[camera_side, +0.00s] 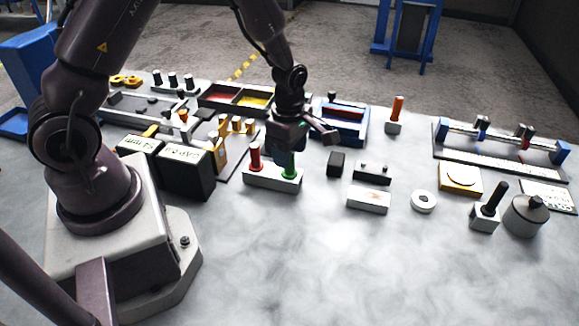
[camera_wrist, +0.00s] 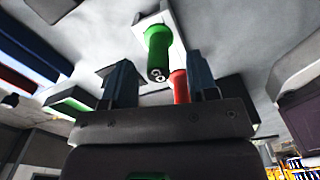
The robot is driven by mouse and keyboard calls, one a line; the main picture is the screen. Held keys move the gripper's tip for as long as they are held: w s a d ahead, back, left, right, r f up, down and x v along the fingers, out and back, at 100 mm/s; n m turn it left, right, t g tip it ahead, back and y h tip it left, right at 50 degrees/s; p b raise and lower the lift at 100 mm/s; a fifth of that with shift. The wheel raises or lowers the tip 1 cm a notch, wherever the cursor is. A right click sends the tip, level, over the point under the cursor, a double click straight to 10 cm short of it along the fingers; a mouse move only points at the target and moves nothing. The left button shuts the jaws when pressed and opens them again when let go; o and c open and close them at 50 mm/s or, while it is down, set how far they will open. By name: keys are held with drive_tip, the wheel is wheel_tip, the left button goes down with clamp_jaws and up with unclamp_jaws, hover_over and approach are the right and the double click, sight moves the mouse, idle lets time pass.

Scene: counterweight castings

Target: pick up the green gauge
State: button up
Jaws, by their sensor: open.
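The green gauge (camera_side: 289,166) stands upright at the right end of a white block (camera_side: 262,181), with its upper part partly hidden by my gripper. The red gauge (camera_side: 255,158) stands at the left end of the same block. My gripper (camera_side: 302,143) is open just above and around the top of the green gauge, holding nothing. In the wrist view the green gauge (camera_wrist: 157,45) shows end-on beyond and between the two blue fingers (camera_wrist: 160,68). The red gauge (camera_wrist: 180,86) shows close to the right finger. I cannot tell whether a finger touches either gauge.
Black boxes (camera_side: 187,172) stand left of the block. A small black block (camera_side: 335,164) and a white-and-black box (camera_side: 369,199) lie to the right, with a white ring (camera_side: 423,201) further on. A blue tray (camera_side: 350,128) is behind. The front table is clear.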

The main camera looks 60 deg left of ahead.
wheel_tip(320, 180, down, 4)
drive_tip(key=shift+a+f, duration=0.1)
drive_tip(key=shift+f, duration=0.15)
drive_tip(key=shift+c, duration=0.2)
drive_tip(key=c, duration=0.6)
drive_tip(key=shift+c, duration=0.2)
drive_tip(key=shift+r, duration=0.1)
